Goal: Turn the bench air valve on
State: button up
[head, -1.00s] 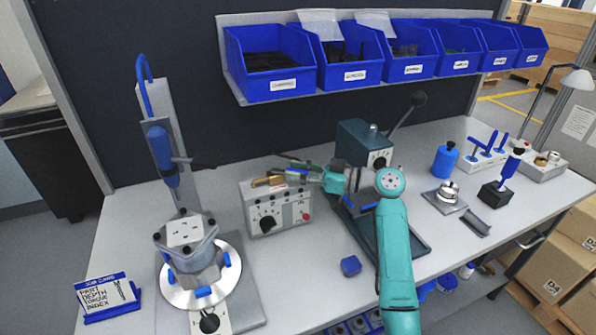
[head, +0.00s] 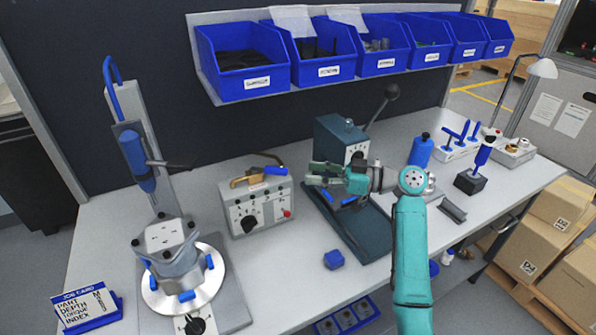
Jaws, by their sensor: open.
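The grey control box (head: 258,207) stands on the bench left of centre, with a black knob, a red button and small switches on its front. On its top lies a brass valve body (head: 246,181) with a dark lever and a blue grip (head: 275,172) at the right end. I take this to be the air valve; its exact lever angle is hard to tell. My gripper (head: 312,175) is open and empty, just right of the blue grip and apart from it, its fingers pointing left. It hangs in front of the dark green press.
The dark green press (head: 340,140) with a long black-knobbed lever stands behind my gripper. A fixture with a round plate (head: 185,282) is at left. Blue bins (head: 243,70) line the shelf above.

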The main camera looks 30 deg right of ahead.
jog(key=shift+v, duration=0.85)
jog(key=shift+a+f, duration=0.15)
jog(key=c, duration=0.5)
jog(key=a+f+h, duration=0.1)
jog(key=a+f+n+t+h, duration=0.1)
jog(key=a, duration=0.1)
jog(key=a+f+h, duration=0.1)
jog(key=a, duration=0.1)
jog(key=shift+w+f+t, duration=0.1)
jog(key=shift+f+t, duration=0.15)
jog(key=shift+t, duration=0.05)
grip_shut()
jog(key=s+a+r+n+t+h, duration=0.3)
jog(key=s+a+n+t+h, duration=0.25)
jog(key=s+n+h, duration=0.35)
jog(key=m, duration=0.1)
send_near(271, 173)
jog(key=w+a, duration=0.3)
jog(key=shift+w+d+r, duration=0.15)
jog(key=shift+w+d, duration=0.6)
jog(key=shift+w, duration=0.15)
jog(key=shift+w+d, duration=0.4)
jog(key=shift+w, duration=0.2)
